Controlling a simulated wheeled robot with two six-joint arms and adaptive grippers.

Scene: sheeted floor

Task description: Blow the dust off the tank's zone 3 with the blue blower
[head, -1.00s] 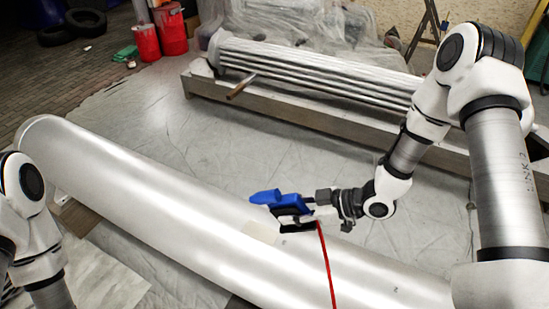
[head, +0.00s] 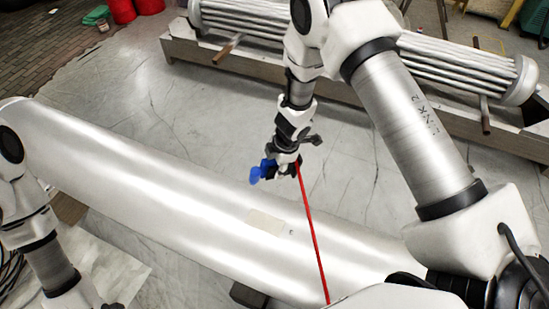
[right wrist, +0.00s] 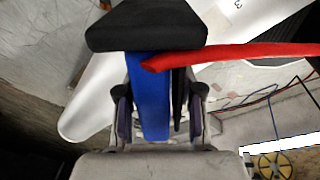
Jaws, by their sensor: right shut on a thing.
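The tank (head: 150,190) is a long silver-white cylinder lying diagonally across the head view. A pale beige dust patch (head: 266,220) lies on its upper side, with a small dark mark just right of it. A "3" shows on a white surface (right wrist: 238,8) at the top of the right wrist view. My right gripper (head: 282,166) is shut on the blue blower (head: 256,175), near the tank's far edge and apart from the patch. The blower's blue body (right wrist: 150,100) sits between the fingers in the right wrist view. My left gripper is out of view.
A red hose (head: 313,235) runs from the blower across the tank towards me. A bundle of metal tubes (head: 430,60) lies on a wooden frame (head: 350,95) behind. Sheeted floor (head: 150,95) between frame and tank is clear. Red buckets (head: 122,10) stand at the back left.

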